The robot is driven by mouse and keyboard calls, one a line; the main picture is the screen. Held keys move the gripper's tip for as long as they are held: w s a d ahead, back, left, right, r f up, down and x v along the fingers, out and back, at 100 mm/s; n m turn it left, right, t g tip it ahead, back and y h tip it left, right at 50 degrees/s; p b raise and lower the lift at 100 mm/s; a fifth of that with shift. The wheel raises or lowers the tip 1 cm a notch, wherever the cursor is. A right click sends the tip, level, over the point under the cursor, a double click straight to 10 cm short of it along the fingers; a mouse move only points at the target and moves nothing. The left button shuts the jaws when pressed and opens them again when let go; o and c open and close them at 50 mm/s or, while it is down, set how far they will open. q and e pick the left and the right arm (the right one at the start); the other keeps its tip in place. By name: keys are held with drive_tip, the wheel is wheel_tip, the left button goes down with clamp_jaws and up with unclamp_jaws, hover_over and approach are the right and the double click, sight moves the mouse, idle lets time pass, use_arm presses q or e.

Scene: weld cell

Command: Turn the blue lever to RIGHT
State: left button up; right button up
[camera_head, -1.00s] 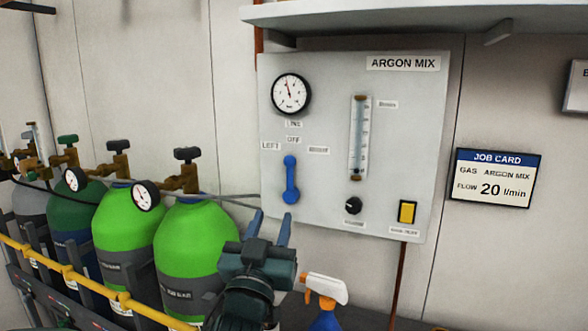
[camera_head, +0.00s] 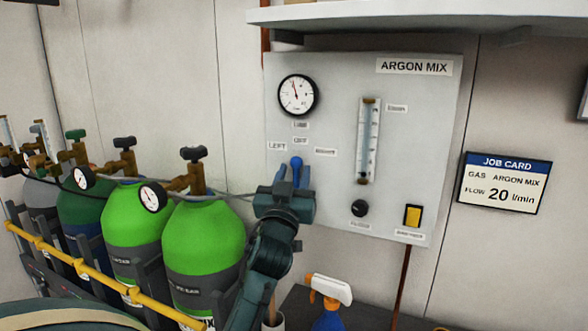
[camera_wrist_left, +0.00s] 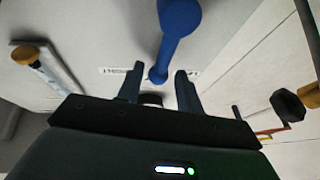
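The blue lever (camera_head: 296,163) is on the grey ARGON MIX panel (camera_head: 430,130) and points up, toward the middle one of the LEFT, OFF and right-hand labels. My left gripper (camera_head: 291,175) is in front of the lever and hides its lower part. In the left wrist view the lever (camera_wrist_left: 178,25) runs down from the top edge, and its narrow end lies between the spread fingertips (camera_wrist_left: 160,82). Clear space shows on both sides of that end; I cannot tell how deep it sits. The right gripper is not in view.
The panel also carries a gauge (camera_head: 298,95), a flow tube (camera_head: 368,140), a black knob (camera_head: 360,208) and a yellow switch (camera_head: 413,215). Green cylinders (camera_head: 203,240) stand left of my arm. A spray bottle (camera_head: 328,292) is below the panel, and a shelf (camera_head: 420,15) juts out above.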

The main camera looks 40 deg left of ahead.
use_arm(q)
drive_tip(key=shift+w+a+r, duration=0.1)
drive_tip(key=shift+w, duration=0.15)
drive_tip(key=shift+c, duration=0.6)
clamp_jaws()
